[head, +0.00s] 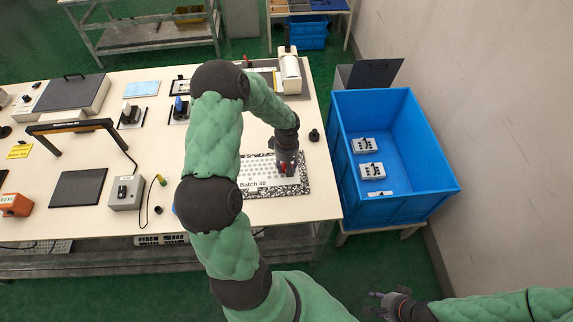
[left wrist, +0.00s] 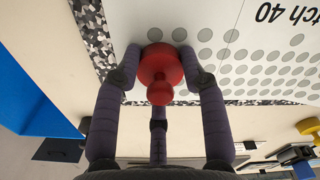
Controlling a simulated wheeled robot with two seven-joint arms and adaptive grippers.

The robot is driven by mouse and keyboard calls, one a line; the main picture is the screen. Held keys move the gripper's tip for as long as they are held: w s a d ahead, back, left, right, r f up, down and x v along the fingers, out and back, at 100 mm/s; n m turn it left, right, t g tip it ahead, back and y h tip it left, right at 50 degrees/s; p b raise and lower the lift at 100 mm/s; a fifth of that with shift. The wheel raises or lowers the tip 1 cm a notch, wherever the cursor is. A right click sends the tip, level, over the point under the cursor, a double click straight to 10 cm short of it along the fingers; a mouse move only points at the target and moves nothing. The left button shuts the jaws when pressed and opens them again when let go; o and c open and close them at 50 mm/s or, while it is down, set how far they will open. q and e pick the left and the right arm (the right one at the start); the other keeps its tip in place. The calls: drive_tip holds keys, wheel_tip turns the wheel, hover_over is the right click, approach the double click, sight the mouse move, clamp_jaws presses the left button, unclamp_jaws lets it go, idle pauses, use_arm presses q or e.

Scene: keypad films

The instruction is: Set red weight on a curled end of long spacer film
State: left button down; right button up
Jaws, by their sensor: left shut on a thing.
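The red weight (left wrist: 160,72), a round disc with a knob, is between the fingers of my left gripper (left wrist: 160,85). A little red also shows at the left gripper (head: 286,168) in the head view. The gripper is shut on the weight, over the right part of a white dotted sheet marked "Batch 40" (head: 254,184) with a speckled border. The weight is at the sheet's edge by the border; I cannot tell whether it touches. No curled end can be made out. My right gripper (head: 388,304) is empty, low in the picture, away from the table, its fingers seemingly apart.
A small black knob (head: 314,135) stands near the table's right edge. A blue crate (head: 435,190) with several grey keypad parts is right of the table. A grey box (head: 126,192), a dark pad (head: 78,187) and a black arch (head: 70,127) stand left of my left arm.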

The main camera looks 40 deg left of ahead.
use_arm(q)
drive_tip(key=c, duration=0.6)
unclamp_jaws()
drive_tip(key=shift+c, duration=0.2)
drive_tip(key=shift+r, duration=0.15)
wheel_tip(320, 180, up, 12)
